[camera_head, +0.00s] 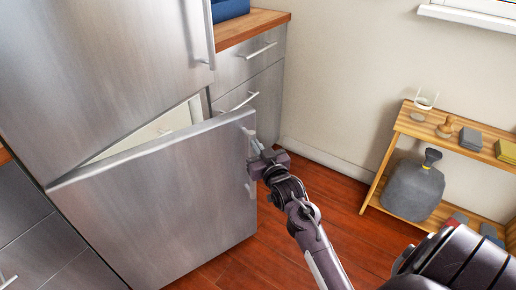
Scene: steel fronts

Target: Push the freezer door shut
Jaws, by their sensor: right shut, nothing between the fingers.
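The steel freezer door (165,205) is the lower door of the tall fridge. It stands ajar, with a gap along its top edge that shows the pale interior (150,132). Its vertical handle (250,178) is on its right side. My right gripper (257,146) is shut and empty at the right edge of the door, close to the top of the handle. I cannot tell whether it touches the door. Its arm comes in from the lower right. My left gripper is not in view.
The upper fridge door (110,65) is closed above. Steel drawers (248,75) with a wooden top stand behind to the right. A wooden shelf (400,124) with a grey bag (412,190) and small items stands at the right wall. The red wood floor (335,215) between is clear.

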